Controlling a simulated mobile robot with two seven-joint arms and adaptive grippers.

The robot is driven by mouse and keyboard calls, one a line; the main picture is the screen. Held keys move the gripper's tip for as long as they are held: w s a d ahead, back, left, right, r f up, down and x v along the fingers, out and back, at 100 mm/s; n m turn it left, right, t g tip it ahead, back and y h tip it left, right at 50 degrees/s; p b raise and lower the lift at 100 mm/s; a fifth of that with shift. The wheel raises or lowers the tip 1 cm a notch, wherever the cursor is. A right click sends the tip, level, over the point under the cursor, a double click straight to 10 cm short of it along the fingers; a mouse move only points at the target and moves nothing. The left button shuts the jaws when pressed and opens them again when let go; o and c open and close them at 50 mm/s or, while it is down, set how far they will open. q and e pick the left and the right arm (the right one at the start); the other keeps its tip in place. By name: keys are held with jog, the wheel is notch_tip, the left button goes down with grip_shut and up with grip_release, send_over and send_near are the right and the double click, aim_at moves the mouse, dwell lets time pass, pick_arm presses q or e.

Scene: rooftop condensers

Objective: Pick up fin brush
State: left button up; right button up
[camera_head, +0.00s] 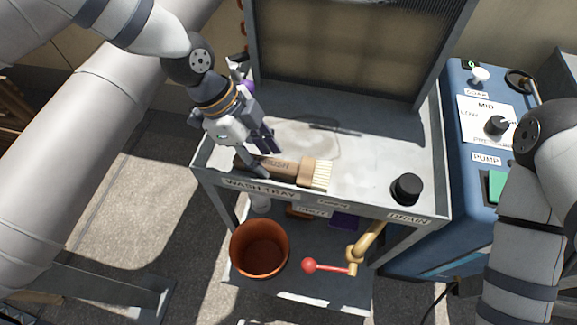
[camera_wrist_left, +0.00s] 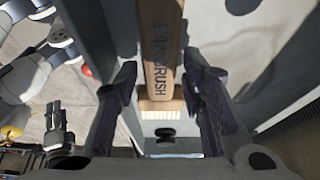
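The fin brush (camera_head: 285,169) lies on the wash tray (camera_head: 385,150) near its front edge. It has a brown wooden handle and pale bristles pointing right. My left gripper (camera_head: 262,153) is over the handle, one finger on its front side and one behind. In the left wrist view the brush (camera_wrist_left: 161,50) lies between the two spread fingers of my left gripper (camera_wrist_left: 160,82), with a gap on each side. My right arm shows at the right of the head view, its gripper out of that frame. A gripper, seemingly my right (camera_wrist_left: 57,128), shows small in the wrist view.
A black drain knob (camera_head: 407,188) stands at the tray's right front. A framed condenser panel (camera_head: 350,50) rises behind the tray. An orange bucket (camera_head: 259,248) and a red-handled brass valve (camera_head: 335,267) are below. A blue pump unit (camera_head: 465,150) stands right.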

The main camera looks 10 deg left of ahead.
pick_arm(q)
jog(key=shift+d+f, duration=0.2)
jog(key=shift+f, duration=0.4)
grip_shut()
pick_arm(e)
jog(key=shift+f, duration=0.1)
pick_arm(q)
jog(key=shift+r, duration=0.1)
jog(key=shift+r, duration=0.3)
notch_tip(320, 180, up, 3)
jog(key=shift+r+p, duration=0.15)
jog(key=shift+p, duration=0.2)
jog(key=s+d+r+p, duration=0.2)
jog(key=s+d+r, duration=0.4)
jog(key=s+r, duration=0.3)
jog(key=s, duration=0.3)
jog(key=shift+s+d+p, duration=0.2)
jog(key=shift+p, duration=0.2)
pick_arm(e)
jog(key=shift+t, duration=0.7)
jog(key=w+r, duration=0.4)
